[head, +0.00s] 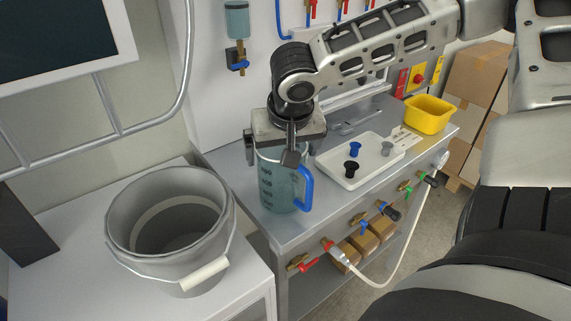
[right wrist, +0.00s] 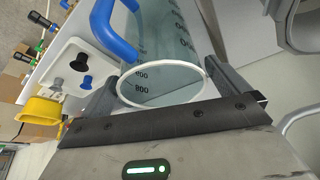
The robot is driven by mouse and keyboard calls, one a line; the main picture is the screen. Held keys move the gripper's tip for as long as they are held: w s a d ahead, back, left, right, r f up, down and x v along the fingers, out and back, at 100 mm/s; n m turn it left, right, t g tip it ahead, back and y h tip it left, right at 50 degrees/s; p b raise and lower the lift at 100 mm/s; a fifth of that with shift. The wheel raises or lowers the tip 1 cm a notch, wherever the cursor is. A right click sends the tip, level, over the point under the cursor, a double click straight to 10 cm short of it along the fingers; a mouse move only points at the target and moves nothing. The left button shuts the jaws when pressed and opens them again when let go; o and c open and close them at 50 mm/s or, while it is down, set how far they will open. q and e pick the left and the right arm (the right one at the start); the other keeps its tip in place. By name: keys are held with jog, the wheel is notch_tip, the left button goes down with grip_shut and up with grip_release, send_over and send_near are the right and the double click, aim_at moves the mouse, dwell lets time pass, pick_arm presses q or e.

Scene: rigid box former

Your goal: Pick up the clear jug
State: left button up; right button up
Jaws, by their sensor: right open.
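The clear jug (head: 279,187) stands upright on the grey metal bench, with dark markings on its side and a blue handle (head: 306,188) on its right. In the right wrist view the jug (right wrist: 165,58) shows its round rim and printed numbers. My right gripper (head: 270,158) is over the top of the jug, pointing down, with its fingers apart on either side of the rim. In the wrist view the open fingers (right wrist: 158,92) flank the jug; I cannot tell whether they touch it. My left gripper is not in view.
A white tray (head: 346,180) with small blue, black and grey parts lies right of the jug. A yellow bin (head: 428,114) is farther right. A grey bucket (head: 226,222) stands on the white surface at left. Valves and a white hose (head: 408,240) line the bench front.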

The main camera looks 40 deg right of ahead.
jog(key=x, duration=0.2)
jog(key=shift+w+f, duration=0.1)
jog(key=shift+f, duration=0.15)
jog(key=c, duration=1.2)
jog(key=shift+r, duration=0.1)
